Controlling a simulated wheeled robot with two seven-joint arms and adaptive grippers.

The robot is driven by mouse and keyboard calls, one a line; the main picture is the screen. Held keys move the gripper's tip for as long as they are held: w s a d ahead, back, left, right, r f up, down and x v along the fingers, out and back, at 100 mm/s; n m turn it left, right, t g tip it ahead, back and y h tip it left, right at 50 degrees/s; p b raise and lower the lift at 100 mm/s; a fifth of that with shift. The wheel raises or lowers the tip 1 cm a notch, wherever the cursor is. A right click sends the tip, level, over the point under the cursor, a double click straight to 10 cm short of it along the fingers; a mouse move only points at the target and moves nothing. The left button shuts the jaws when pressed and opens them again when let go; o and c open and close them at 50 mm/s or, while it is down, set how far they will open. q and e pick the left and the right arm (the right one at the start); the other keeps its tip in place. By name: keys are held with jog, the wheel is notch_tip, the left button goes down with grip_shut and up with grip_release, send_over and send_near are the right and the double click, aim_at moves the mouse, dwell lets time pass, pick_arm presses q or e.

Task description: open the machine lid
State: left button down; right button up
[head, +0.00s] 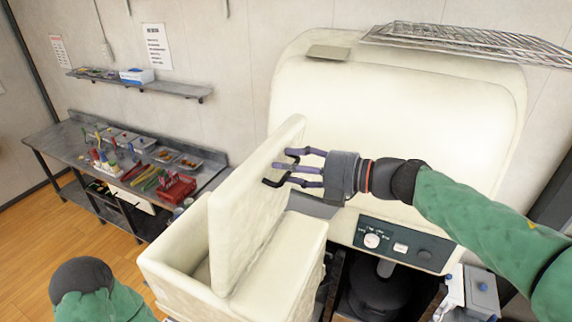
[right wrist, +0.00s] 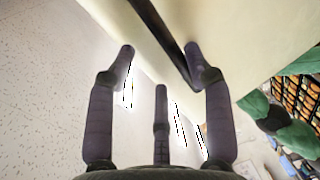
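The cream machine (head: 182,282) stands in the lower middle of the head view. Its thick lid (head: 245,215) is raised and stands nearly upright, and the opening shows to its left. My right gripper (head: 276,172) is at the right-hand face of the lid, near its upper part. Its fingers are spread and hold nothing; I cannot tell whether the tips touch the lid. In the right wrist view the gripper (right wrist: 162,60) also shows spread fingers, with a pale cream surface (right wrist: 255,35) close beyond them. My left gripper is not in view; only part of my left arm shows at lower left.
A large cream machine with a control panel (head: 405,243) stands behind and right, with a wire rack (head: 470,42) on top. A grey table (head: 62,145) with trays and bottles is at the left, below a wall shelf (head: 170,88). Wooden floor (head: 40,235) is clear at far left.

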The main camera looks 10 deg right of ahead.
jog(key=shift+s+d+r, duration=0.1)
jog(key=shift+d+r, duration=0.05)
jog(key=shift+r, duration=0.35)
jog(key=f+b+v, duration=0.1)
jog(key=v, duration=1.1)
jog(key=shift+s+d+f+b, duration=0.2)
jog(key=shift+s+f+b, duration=0.15)
jog(key=shift+f, duration=0.2)
dwell(0.4)
jog(key=shift+w, duration=0.1)
dwell(0.3)
